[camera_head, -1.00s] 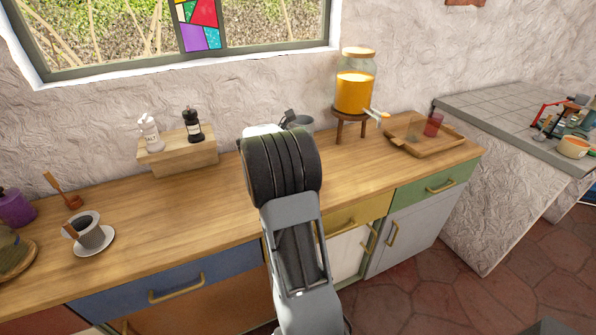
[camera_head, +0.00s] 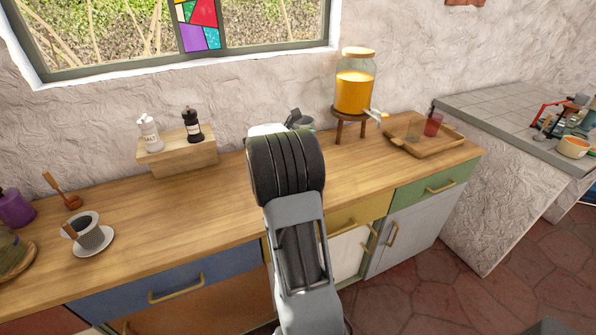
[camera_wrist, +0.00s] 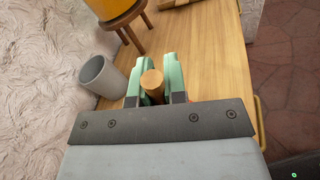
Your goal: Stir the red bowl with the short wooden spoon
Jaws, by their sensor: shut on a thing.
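My gripper (camera_wrist: 156,90) has green fingers shut on an upright wooden handle (camera_wrist: 152,79), seen from its round top end. This looks like the short wooden spoon, but its lower part is hidden behind my gripper. In the head view my own arm covers most of the gripper and the spoon. I cannot make out a red bowl in either view; it may be hidden behind my arm or below my gripper.
A grey cup (camera_wrist: 101,77) stands left of my gripper in the wrist view. A juice dispenser (camera_head: 355,92) on a wooden stand is behind. A wooden tray (camera_head: 452,141) with a red glass (camera_head: 433,125) lies to the right.

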